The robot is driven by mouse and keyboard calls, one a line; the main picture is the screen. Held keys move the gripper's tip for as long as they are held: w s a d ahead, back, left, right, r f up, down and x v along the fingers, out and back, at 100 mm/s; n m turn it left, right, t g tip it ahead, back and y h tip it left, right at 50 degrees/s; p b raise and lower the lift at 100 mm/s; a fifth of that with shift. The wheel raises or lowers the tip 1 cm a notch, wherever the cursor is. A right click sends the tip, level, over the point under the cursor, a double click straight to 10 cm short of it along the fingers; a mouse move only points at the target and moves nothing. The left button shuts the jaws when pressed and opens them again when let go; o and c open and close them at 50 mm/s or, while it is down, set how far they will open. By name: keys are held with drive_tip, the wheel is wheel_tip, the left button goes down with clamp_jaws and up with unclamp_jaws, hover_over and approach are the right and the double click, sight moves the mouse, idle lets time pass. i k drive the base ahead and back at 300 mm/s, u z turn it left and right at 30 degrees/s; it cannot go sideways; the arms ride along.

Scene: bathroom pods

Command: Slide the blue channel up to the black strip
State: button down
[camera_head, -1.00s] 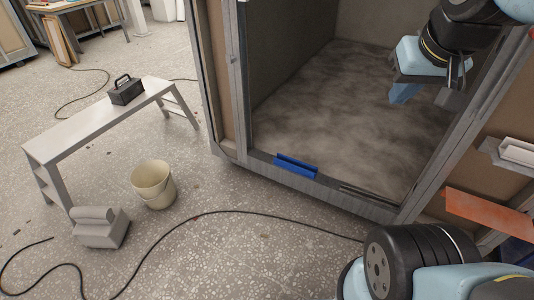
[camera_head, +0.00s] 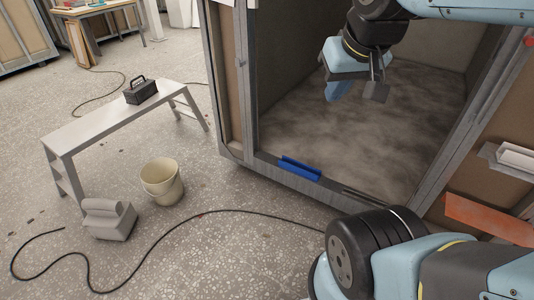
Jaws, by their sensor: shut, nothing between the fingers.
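The blue channel (camera_head: 300,168) lies on the grey front sill of the pod, left of the sill's middle. A thin black strip (camera_head: 368,195) lies along the same sill, to the right of the channel, with a stretch of bare sill between them. My gripper (camera_head: 357,93) hangs above the pod floor, behind and above the sill, to the upper right of the channel. It is shut and empty, and touches neither the channel nor the sill. Its fingertips are small in this view.
The pod's frame posts stand left (camera_head: 213,80) and right of the opening. A white bench (camera_head: 110,118) with a dark toolbox (camera_head: 140,91), a cream bucket (camera_head: 162,182) and a grey block (camera_head: 109,219) stand left. A black cable (camera_head: 180,225) crosses the floor. An orange panel (camera_head: 487,217) is right.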

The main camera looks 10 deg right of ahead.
sight(312, 174)
drive_tip(key=u, duration=0.1)
drive_tip(key=i, duration=1)
drive_tip(key=z, duration=0.1)
